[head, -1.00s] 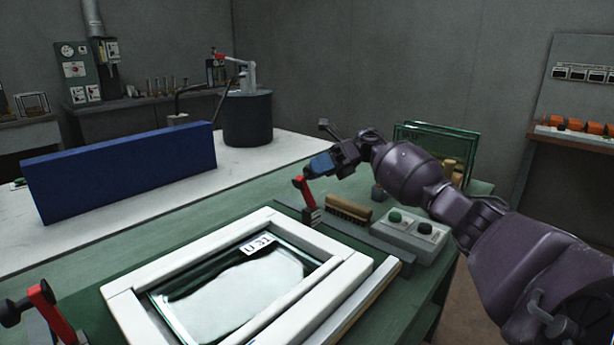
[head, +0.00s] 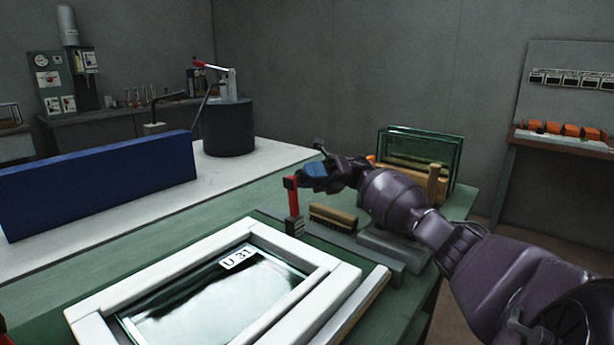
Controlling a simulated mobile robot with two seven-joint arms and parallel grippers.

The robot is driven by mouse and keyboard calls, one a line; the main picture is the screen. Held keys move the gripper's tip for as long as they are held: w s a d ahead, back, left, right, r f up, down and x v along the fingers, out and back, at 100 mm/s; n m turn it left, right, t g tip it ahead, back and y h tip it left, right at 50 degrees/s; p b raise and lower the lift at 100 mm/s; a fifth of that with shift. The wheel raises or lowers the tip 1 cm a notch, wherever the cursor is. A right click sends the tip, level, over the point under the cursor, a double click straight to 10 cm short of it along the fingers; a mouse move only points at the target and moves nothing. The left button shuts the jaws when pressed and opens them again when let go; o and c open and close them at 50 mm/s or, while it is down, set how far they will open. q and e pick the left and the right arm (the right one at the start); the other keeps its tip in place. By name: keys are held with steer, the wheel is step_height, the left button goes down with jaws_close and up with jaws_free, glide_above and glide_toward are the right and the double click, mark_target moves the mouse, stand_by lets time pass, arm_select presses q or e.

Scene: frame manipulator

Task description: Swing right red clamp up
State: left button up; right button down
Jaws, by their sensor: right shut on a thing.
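The right red clamp (head: 293,203) stands at the far right corner of the white frame (head: 335,285). Its red arm points up, close to vertical, from a grey base. My right gripper (head: 308,177) is at the upper end of the clamp, just to its right, and is shut on it. The gripper hides the exact point of contact. The frame lies flat on the green table (head: 215,217) with a glass pane labelled U 31 (head: 237,258) inside it. A sliver of another red part (head: 3,326) shows at the lower left edge. My left gripper is out of view.
A brush (head: 333,217) lies right of the clamp, under my right arm. Upright glass panes (head: 425,150) stand behind the arm. A long blue block (head: 95,185) stands at the left.

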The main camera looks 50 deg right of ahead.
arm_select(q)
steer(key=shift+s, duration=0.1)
arm_select(e)
steer(key=c, duration=1.2)
jaws_free()
steer(key=o, duration=0.4)
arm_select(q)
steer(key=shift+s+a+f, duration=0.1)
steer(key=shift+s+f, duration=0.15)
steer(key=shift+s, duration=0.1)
arm_select(e)
steer(key=shift+o, duration=0.2)
arm_select(q)
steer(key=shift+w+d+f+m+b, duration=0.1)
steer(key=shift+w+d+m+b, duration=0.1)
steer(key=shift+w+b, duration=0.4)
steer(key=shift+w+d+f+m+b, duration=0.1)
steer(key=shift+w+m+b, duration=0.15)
steer(key=shift+b, duration=0.6)
arm_select(e)
steer(key=v, duration=1)
steer(key=shift+d, duration=0.35)
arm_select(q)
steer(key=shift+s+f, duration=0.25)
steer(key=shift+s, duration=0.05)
